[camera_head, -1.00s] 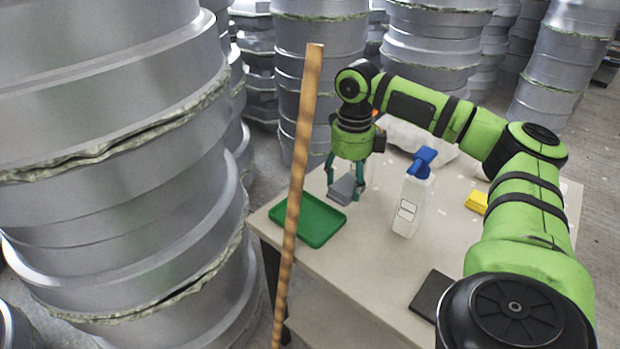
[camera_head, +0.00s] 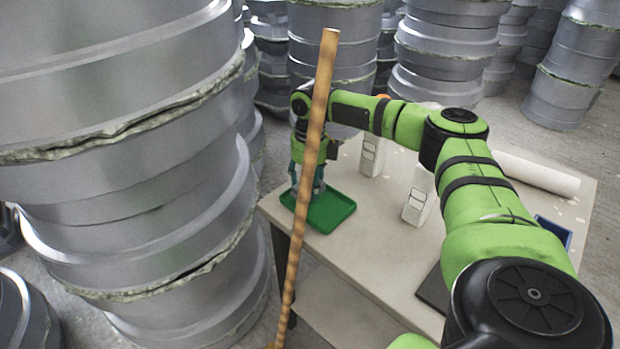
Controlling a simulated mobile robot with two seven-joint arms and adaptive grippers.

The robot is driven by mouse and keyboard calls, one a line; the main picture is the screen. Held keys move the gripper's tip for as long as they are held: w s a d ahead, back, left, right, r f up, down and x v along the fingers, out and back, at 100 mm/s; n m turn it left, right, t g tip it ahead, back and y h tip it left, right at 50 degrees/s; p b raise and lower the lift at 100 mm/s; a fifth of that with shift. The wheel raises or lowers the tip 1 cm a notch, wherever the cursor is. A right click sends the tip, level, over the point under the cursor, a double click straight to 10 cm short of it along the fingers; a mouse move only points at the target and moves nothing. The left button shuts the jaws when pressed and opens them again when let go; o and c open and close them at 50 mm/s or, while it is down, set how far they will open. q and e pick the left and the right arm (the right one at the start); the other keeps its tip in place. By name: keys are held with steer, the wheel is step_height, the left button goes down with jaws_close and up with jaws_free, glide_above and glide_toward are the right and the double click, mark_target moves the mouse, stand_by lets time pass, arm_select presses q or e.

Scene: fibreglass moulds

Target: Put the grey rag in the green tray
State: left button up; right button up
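The green tray (camera_head: 335,213) lies on the table, with its front and right parts in clear view. My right arm reaches in from the right. Its gripper (camera_head: 308,187) points down over the tray's back left part, with the teal fingers low at the tray. A wooden pole in front covers much of the gripper, so its opening cannot be made out. The grey rag cannot be made out; the pole and fingers hide the place between the fingertips. My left gripper is not in view.
The wooden pole (camera_head: 293,235) stands in front of the table's left side. White bottles (camera_head: 417,200) (camera_head: 371,157), a white roll (camera_head: 537,172), a blue container (camera_head: 554,231) and a dark flat item (camera_head: 434,290) are on the table (camera_head: 375,255). Grey mould stacks (camera_head: 130,180) crowd the left.

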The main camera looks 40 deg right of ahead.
steer(key=shift+f, duration=0.85)
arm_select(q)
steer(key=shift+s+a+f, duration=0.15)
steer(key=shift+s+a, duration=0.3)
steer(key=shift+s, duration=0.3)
arm_select(e)
steer(key=shift+f, duration=0.1)
steer(key=o, duration=1)
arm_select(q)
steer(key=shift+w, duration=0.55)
